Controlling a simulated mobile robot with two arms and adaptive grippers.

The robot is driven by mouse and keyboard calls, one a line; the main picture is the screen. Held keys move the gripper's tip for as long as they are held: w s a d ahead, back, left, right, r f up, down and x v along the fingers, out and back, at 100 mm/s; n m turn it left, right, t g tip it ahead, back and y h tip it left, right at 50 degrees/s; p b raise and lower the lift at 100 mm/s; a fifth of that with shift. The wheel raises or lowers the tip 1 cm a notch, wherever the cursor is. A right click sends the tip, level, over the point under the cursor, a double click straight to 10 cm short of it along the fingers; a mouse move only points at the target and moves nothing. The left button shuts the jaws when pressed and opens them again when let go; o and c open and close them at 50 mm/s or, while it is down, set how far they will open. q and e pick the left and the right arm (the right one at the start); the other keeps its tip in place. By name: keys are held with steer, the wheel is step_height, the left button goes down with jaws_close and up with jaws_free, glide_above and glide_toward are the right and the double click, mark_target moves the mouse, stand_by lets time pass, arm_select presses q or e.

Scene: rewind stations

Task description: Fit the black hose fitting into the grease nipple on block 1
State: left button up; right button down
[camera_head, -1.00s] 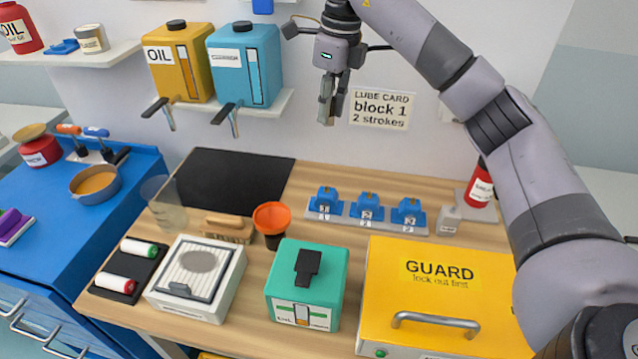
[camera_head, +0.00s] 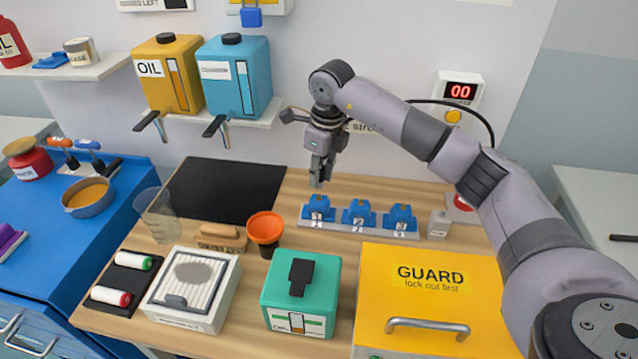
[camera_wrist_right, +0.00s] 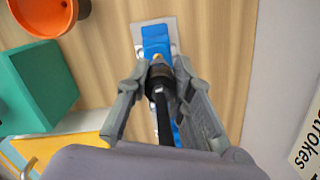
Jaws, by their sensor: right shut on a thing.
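In the right wrist view, the gripper (camera_wrist_right: 160,75) is shut on the black hose fitting (camera_wrist_right: 160,80). A blue block (camera_wrist_right: 154,36) lies in line beyond the fitting. A small brass-coloured spot (camera_wrist_right: 158,58) shows at the fitting's far end. I cannot tell whether the fitting touches the nipple, which is mostly hidden. My left gripper is out of view.
An orange funnel cup (camera_head: 265,228) is to the left. The yellow guard box (camera_head: 430,290) and green box (camera_head: 300,295) are in front. A counter (camera_head: 460,90) on the wall reads 00.

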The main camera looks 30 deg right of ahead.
mark_target(320, 181)
step_height(320, 181, down, 4)
steer(key=shift+r+p, duration=0.15)
steer(key=shift+p, duration=0.2)
steer(key=shift+f, duration=0.2)
steer(key=c, duration=1.4)
jaws_free()
steer(key=shift+f, duration=0.1)
